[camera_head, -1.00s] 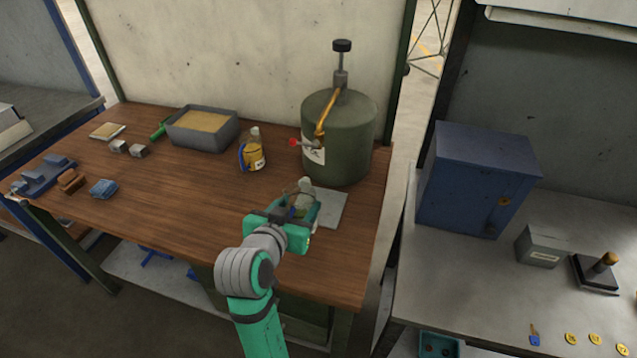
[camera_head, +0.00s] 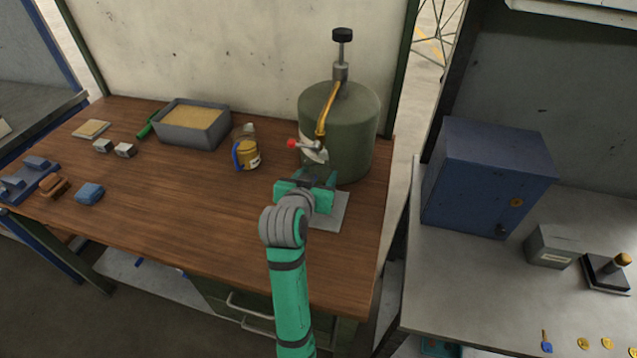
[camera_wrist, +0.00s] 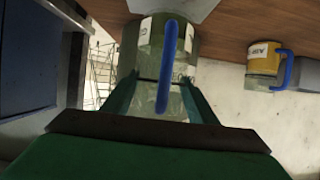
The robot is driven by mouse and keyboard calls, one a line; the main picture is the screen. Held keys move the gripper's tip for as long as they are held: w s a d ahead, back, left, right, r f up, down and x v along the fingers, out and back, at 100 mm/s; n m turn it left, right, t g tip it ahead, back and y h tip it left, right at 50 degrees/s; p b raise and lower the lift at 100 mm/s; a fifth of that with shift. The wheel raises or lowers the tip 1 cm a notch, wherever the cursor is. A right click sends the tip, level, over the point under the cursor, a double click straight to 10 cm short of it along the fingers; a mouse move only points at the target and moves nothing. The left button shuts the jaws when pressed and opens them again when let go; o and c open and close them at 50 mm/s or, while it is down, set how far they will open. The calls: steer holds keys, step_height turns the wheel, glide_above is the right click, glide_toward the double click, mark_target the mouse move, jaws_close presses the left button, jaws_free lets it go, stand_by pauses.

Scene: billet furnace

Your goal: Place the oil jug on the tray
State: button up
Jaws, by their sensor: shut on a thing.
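My gripper (camera_head: 318,178) is shut on a pale see-through jug (camera_wrist: 148,72) with a blue handle (camera_wrist: 167,65) and white labels. The wrist picture is inverted, with the bench at its top, so the jug looks about upright. In the head view my gripper and arm hide the jug. The likely tray, a flat light-grey plate (camera_head: 334,214), lies on the wooden bench by the tank; its edge (camera_wrist: 190,8) shows past the jug's base. I cannot tell whether they touch. A second jug (camera_head: 247,150), with amber contents and a blue handle, stands to the left.
A green tank (camera_head: 340,125) with a brass pipe and red-knobbed valve stands close behind my gripper. A grey sand box (camera_head: 190,126) is at the back left. Wooden bench (camera_head: 190,205) is clear left of my arm. A blue cabinet (camera_head: 485,180) stands on the right table.

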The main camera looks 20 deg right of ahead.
step_height(320, 180, down, 3)
steer(key=shift+w+d+f, duration=0.1)
steer(key=shift+d+f, duration=0.05)
steer(key=shift+f, duration=0.25)
steer(key=shift+f, duration=0.1)
steer(key=o, duration=1.3)
steer(key=shift+f, duration=0.1)
steer(key=v, duration=1.2)
